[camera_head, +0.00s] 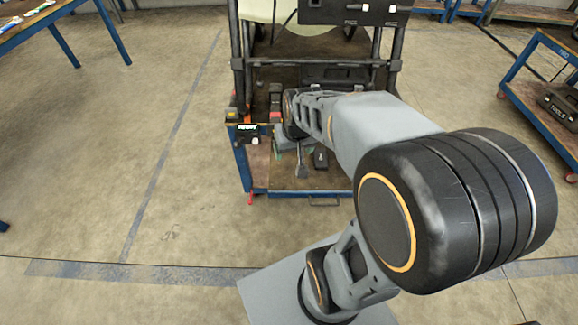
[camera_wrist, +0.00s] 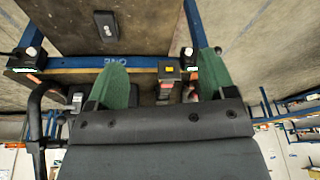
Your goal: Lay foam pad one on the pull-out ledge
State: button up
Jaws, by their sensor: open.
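The pull-out ledge (camera_head: 285,178) is a brown board with a blue front edge and a handle, at the front of the cart. In the wrist view the brown board (camera_wrist: 150,30) fills the upper middle. A small dark block (camera_head: 320,158) lies on it, and a dark block with two light dots also shows in the wrist view (camera_wrist: 105,25). My gripper (camera_wrist: 162,62) has its two green fingers wide apart, with nothing held between them. In the head view my arm hides most of the gripper. I cannot tell which thing is foam pad one.
A dark block with a yellow label (camera_wrist: 168,72) shows beyond the gap between the fingers. A red-topped item (camera_head: 275,117) stands on the cart, left of my arm. Black posts rise from the cart (camera_head: 240,70). Blue-framed tables stand left (camera_head: 60,15) and right (camera_head: 530,85). The floor left is clear.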

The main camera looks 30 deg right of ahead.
jog(key=s+a+r+n, duration=0.1)
jog(key=s+a+r, duration=0.1)
jog(key=s+a, duration=0.3)
jog(key=shift+s+a+n, duration=0.15)
jog(key=shift+s+n, duration=0.15)
jog(key=shift+s, duration=0.75)
jog(key=shift+r, duration=0.2)
